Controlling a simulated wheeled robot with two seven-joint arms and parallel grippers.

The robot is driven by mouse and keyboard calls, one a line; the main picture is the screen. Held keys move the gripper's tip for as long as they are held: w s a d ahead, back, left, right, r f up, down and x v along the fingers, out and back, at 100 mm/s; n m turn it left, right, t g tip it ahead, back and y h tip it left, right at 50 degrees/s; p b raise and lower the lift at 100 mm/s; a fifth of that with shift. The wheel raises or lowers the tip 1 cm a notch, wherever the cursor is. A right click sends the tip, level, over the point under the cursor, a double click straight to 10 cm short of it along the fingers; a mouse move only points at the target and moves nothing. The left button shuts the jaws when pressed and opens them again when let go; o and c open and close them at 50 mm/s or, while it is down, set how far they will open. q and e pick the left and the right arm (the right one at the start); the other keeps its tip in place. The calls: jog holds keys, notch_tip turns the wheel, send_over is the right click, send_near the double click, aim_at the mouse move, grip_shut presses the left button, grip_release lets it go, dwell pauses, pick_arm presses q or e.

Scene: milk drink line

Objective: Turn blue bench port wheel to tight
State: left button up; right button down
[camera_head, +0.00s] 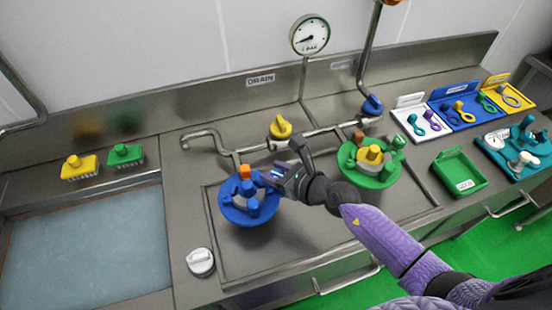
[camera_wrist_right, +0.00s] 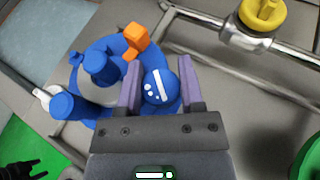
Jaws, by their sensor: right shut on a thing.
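The blue bench port (camera_head: 240,212) is a round blue fitting on the steel bench, with blue posts and an orange block (camera_head: 246,171) at its rim. In the right wrist view it also shows as a blue ring (camera_wrist_right: 95,55) with the orange block (camera_wrist_right: 136,38) at its far side. My right gripper (camera_head: 270,178) is at the port's right side. Its jaws are shut on a round blue wheel (camera_wrist_right: 158,87) with a white bar and several white dots. In the head view the gripper hides most of this wheel.
A green port (camera_head: 352,172) stands to the right. Yellow (camera_head: 281,127) and blue (camera_head: 372,106) valve handles sit on pipes behind. A white knob (camera_head: 201,262) lies in front left. A green tray (camera_head: 446,176) and tool boards are farther right; the sink (camera_head: 90,250) is left.

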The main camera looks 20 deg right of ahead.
jog(key=m+h+p, duration=0.1)
jog(key=h+p, duration=0.1)
jog(key=p, duration=0.1)
jog(key=m+t+h+p, duration=0.1)
jog(key=m+p, duration=0.1)
jog(key=shift+r+m+h+p, duration=0.3)
jog(key=shift+r+h+p, duration=0.05)
jog(key=shift+h+p, duration=0.05)
jog(key=shift+f+m+t+h+p, duration=0.2)
jog(key=shift+m+t+h+p, duration=0.2)
jog(key=shift+m+h+p, duration=0.55)
jog(key=shift+d+f+m+h, duration=0.1)
jog(key=shift+m+h, duration=0.75)
jog(key=shift+h, duration=0.4)
jog(key=shift+c, duration=1.1)
grip_release()
